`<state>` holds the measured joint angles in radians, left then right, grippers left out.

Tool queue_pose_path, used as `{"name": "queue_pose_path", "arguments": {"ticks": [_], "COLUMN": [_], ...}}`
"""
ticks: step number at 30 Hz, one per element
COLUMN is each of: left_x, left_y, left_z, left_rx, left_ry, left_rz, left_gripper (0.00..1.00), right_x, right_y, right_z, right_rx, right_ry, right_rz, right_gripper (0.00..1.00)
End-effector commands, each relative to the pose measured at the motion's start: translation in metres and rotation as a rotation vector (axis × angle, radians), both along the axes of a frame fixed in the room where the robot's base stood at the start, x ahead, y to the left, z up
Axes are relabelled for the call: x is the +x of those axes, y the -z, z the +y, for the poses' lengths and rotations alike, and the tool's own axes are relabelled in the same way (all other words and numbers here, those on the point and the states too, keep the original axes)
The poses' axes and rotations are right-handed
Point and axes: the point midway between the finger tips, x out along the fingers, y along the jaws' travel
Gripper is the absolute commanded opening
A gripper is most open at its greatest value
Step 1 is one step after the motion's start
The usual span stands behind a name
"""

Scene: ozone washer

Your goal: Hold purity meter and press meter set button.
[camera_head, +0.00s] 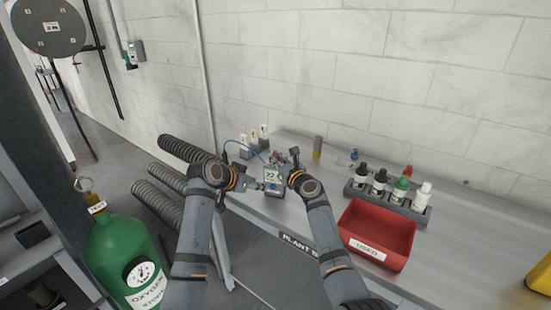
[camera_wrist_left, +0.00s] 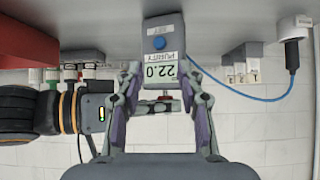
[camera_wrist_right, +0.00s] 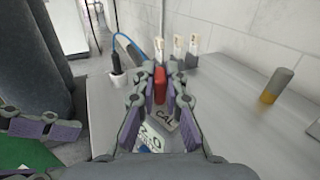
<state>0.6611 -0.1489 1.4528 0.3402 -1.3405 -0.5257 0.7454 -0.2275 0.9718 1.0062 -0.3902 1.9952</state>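The purity meter (camera_head: 273,175) is a small grey device on the bench, with a display. In the left wrist view the meter (camera_wrist_left: 160,72) appears upside down, reading 22.0, with a blue set button (camera_wrist_left: 160,43). My left gripper (camera_head: 261,187) is open, its fingers apart just short of the meter; it also shows in the right wrist view (camera_wrist_right: 48,142). My right gripper (camera_wrist_right: 160,68) is over the meter, its fingers drawn in around the meter's red upper part (camera_wrist_right: 160,87). They look shut on it, though contact is partly hidden.
A rack of small bottles (camera_head: 387,194) and a red bin (camera_head: 378,235) marked USED stand right of the meter. Plugs and a blue cable (camera_wrist_left: 250,97) are near the wall. A green oxygen cylinder (camera_head: 118,248) stands at left.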

Motion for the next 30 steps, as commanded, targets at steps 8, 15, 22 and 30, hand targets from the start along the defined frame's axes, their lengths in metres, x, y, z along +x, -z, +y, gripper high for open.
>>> {"name": "queue_pose_path", "arguments": {"ticks": [8,15,22,30], "left_x": [0.0,0.0,0.0,0.0], "left_y": [0.0,0.0,0.0,0.0], "left_z": [0.0,0.0,0.0,0.0], "left_rx": [0.0,0.0,0.0,0.0], "left_ry": [0.0,0.0,0.0,0.0], "left_rz": [0.0,0.0,0.0,0.0], "left_gripper": [0.38,0.09,0.0,0.0], "right_x": [0.0,-0.0001,-0.0001,-0.0001], "right_y": [0.0002,0.0002,0.0002,0.0003], "right_z": [-0.0001,-0.0003,-0.0003,-0.0003], "right_rx": [0.0,0.0,0.0,0.0], "right_ry": [0.0,0.0,0.0,0.0], "right_rz": [0.0,0.0,0.0,0.0], "right_gripper": [0.0,0.0,0.0,0.0]}}
